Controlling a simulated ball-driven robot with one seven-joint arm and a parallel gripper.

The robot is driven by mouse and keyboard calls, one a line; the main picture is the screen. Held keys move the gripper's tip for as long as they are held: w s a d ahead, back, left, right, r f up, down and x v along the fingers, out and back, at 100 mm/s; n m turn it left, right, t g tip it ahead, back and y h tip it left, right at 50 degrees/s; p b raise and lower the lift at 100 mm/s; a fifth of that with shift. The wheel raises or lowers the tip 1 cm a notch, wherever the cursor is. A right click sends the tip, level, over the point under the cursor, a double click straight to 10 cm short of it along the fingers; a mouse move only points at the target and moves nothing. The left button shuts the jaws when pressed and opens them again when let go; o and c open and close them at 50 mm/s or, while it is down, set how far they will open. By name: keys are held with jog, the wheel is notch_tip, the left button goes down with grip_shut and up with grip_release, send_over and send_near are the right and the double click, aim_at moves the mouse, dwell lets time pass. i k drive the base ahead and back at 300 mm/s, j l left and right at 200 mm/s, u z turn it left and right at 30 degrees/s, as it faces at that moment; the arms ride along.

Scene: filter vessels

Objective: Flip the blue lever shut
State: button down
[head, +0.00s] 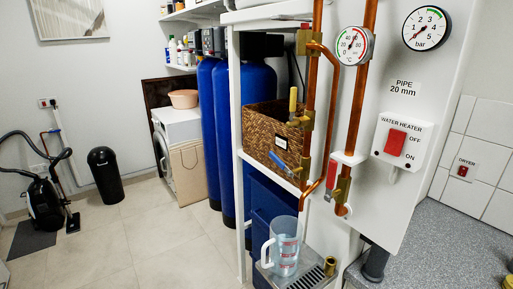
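The blue lever (281,163) sits on a brass valve (303,173) on the left copper pipe. It sticks out sideways to the upper left, across the pipe's upright line. It lies in front of a woven basket (262,137). A yellow lever (293,101) on the valve above points up along the pipe, and a red lever (331,175) hangs down near the right pipe. My gripper is not in view, so its place and state do not show.
A clear jug (285,246) stands on a drip tray (309,279) below the valves. Two gauges (354,45) and a water heater switch (396,142) are on the white panel. A grey counter (450,255) is at right. The tiled floor (150,240) at left is mostly free.

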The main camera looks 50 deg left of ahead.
aim_at(274, 156)
jog(key=j+u, duration=0.15)
jog(key=u, duration=0.3)
jog(key=j+u, duration=0.1)
jog(key=u, duration=0.4)
jog(key=i+j+u, duration=0.1)
jog(key=u, duration=0.35)
jog(key=i+j, duration=0.15)
jog(key=j+u, duration=0.05)
jog(key=j, duration=0.05)
